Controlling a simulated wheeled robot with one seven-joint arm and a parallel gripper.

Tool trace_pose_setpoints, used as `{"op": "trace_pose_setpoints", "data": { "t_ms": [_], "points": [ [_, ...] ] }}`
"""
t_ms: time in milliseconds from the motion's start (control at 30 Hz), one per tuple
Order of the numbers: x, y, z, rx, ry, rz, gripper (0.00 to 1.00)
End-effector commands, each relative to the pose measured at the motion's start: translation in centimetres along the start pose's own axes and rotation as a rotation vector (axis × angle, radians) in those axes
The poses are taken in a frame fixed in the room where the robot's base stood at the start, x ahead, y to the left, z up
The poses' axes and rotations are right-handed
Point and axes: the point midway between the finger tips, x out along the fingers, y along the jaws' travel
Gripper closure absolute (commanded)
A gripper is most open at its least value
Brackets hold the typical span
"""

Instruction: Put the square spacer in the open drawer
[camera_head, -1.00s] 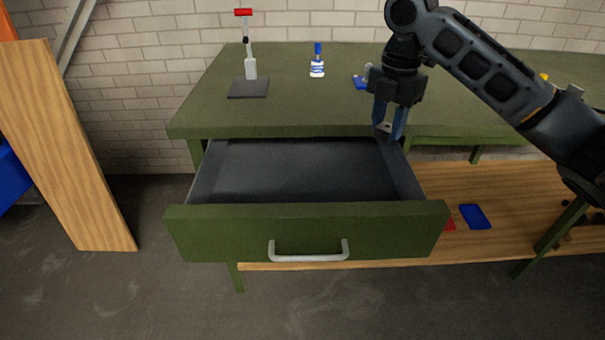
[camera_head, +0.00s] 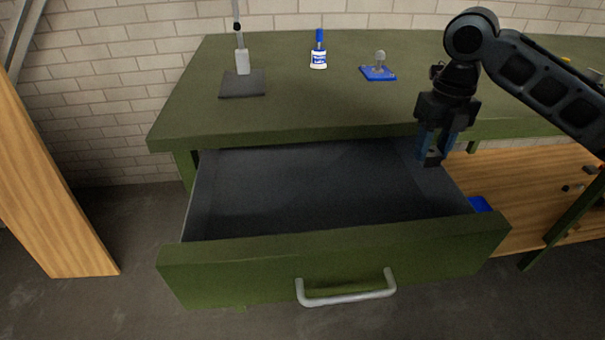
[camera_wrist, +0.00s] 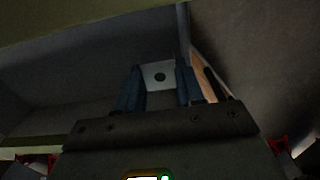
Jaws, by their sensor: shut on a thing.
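The square spacer (camera_wrist: 160,75) is a light grey square plate with a dark round hole, seen in the wrist view between the two blue fingers. My gripper (camera_head: 432,156) is shut on it. In the head view the gripper hangs at the right side of the open drawer (camera_head: 335,272), near its back right corner, with the fingers pointing down. The spacer shows there only as a small dark grey piece (camera_head: 434,159) at the fingertips. The drawer is green outside, dark inside, and looks empty. Whether the spacer is inside the right wall or over it, I cannot tell.
The green worktop (camera_head: 300,107) lies behind the drawer. On it stand a dark-based stand (camera_head: 242,83), a white and blue bottle (camera_head: 318,57) and a blue-based part (camera_head: 378,73). A wooden lower shelf (camera_head: 535,190) is at the right. The drawer's interior is free.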

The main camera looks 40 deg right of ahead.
Motion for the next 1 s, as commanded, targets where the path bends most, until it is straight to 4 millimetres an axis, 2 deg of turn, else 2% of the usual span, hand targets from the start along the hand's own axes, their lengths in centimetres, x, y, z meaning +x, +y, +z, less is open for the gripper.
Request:
{"op": "trace_pose_setpoints", "data": {
  "t_ms": [233,700,833,1000],
  "points": [
    [1.0,0.6,-0.3,-0.004,0.000,0.001,1.00],
    [6.3,8.7,-4.2,-0.004,0.001,0.002,1.00],
    [7.2,10.0,-4.8,-0.002,0.000,0.001,1.00],
    [7.9,10.5,-5.1,0.001,-0.001,-0.001,1.00]
  ]
}}
